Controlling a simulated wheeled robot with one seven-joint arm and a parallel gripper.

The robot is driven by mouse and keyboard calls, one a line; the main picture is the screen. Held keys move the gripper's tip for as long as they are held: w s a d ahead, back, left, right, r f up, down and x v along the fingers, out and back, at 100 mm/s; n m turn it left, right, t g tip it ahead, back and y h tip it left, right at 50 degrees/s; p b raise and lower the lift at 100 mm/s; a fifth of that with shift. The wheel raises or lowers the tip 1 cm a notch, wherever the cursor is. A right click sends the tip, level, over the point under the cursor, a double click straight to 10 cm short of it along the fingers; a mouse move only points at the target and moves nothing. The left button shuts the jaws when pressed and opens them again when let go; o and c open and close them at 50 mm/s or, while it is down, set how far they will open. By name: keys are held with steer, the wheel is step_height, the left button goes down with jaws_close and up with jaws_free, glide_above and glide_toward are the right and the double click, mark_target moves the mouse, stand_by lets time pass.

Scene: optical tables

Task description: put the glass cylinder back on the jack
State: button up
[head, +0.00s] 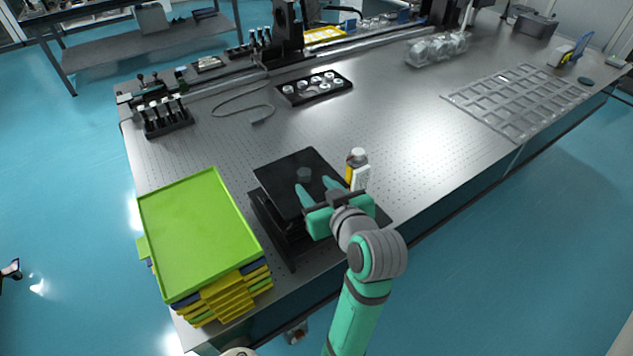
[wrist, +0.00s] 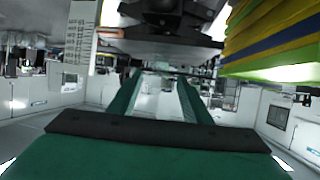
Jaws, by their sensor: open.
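The jack has a flat black top plate (head: 279,179), which stands near the table's front edge in the head view. A small, dark, see-through round thing, apparently the glass cylinder (head: 304,174), sits on that plate. My gripper (head: 315,186) is open, its two green fingers reaching over the plate from the front right. In the head view the fingertips are just short of the cylinder; I cannot tell the exact gap. In the wrist view the fingers (wrist: 158,76) are apart, with the dark jack (wrist: 160,45) at the top of the picture. I cannot make out the cylinder there.
A stack of trays with a green top one (head: 200,235) stands left of the jack. A bottle with a white cap (head: 357,158) stands close to its right. A black holder with several round parts (head: 315,86) lies farther back. The middle of the table is clear.

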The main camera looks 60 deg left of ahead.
steer(key=w+d+f+m+t+h, duration=0.1)
steer(key=d+f+m+t+h, duration=0.35)
steer(key=d+f, duration=0.65)
steer(key=w+d+f+m+t+h, duration=0.2)
steer(key=d+f+m+t, duration=0.45)
steer(key=d, duration=0.95)
steer(key=s+d+f+m+h, duration=0.4)
steer(key=s+d+h, duration=0.1)
steer(key=s+d, duration=0.55)
steer(key=s+d+r+t+h, duration=0.1)
steer(key=s+d+r, duration=0.1)
steer(key=s, duration=0.7)
steer(key=shift+s+d+m+t+h, duration=0.25)
steer(key=shift+d+m+t+h, duration=0.1)
steer(key=shift+d, duration=0.5)
steer(key=shift+r, duration=0.1)
